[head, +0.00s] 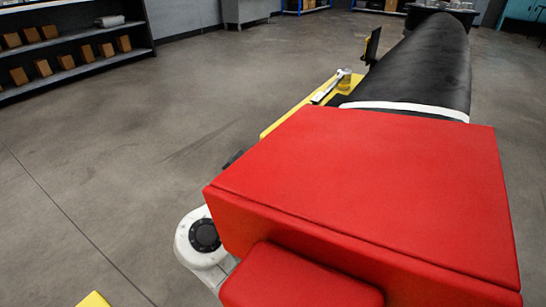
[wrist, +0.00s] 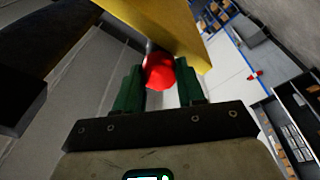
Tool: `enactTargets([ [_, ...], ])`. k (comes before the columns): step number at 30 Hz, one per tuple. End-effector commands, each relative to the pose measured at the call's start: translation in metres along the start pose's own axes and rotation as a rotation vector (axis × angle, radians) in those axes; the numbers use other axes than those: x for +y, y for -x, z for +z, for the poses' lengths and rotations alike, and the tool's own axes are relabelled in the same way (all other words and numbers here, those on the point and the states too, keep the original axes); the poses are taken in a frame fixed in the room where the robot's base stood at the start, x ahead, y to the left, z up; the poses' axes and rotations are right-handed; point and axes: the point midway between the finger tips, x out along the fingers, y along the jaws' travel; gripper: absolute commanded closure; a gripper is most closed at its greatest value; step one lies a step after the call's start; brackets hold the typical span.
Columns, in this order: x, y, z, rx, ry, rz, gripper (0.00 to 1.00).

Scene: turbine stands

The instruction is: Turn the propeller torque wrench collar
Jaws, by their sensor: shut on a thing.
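In the wrist view my gripper (wrist: 159,92) has two green fingers, one on each side of a small red rounded piece (wrist: 158,70). The fingers are shut on this piece, which sits against a yellow beam (wrist: 175,28). I cannot tell for sure whether it is the wrench collar. In the head view a pale bar with a round end (head: 325,90) lies along the yellow stand (head: 285,122); it may be a wrench. My gripper is not visible in the head view.
A long black tapered body (head: 425,65) with a white band (head: 405,108) lies beyond a large red block (head: 370,180) that fills the near right. Dark shelves (head: 75,60) with brown boxes stand at the far left. The grey floor on the left is open.

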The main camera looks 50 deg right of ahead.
Motion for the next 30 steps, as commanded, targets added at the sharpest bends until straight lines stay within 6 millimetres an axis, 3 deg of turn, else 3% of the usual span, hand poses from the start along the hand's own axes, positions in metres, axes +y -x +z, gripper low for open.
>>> enactTargets([
  [20, -0.0017, 0.0001, 0.0013, -0.003, -0.054, 0.001, 0.92],
  [21, -0.0017, 0.0001, 0.0013, -0.003, -0.054, 0.001, 0.57],
  [28, -0.0009, 0.0000, 0.0007, -0.002, -0.054, 0.003, 0.36],
  [30, -0.0007, 0.0000, 0.0005, -0.001, -0.054, 0.003, 0.36],
])
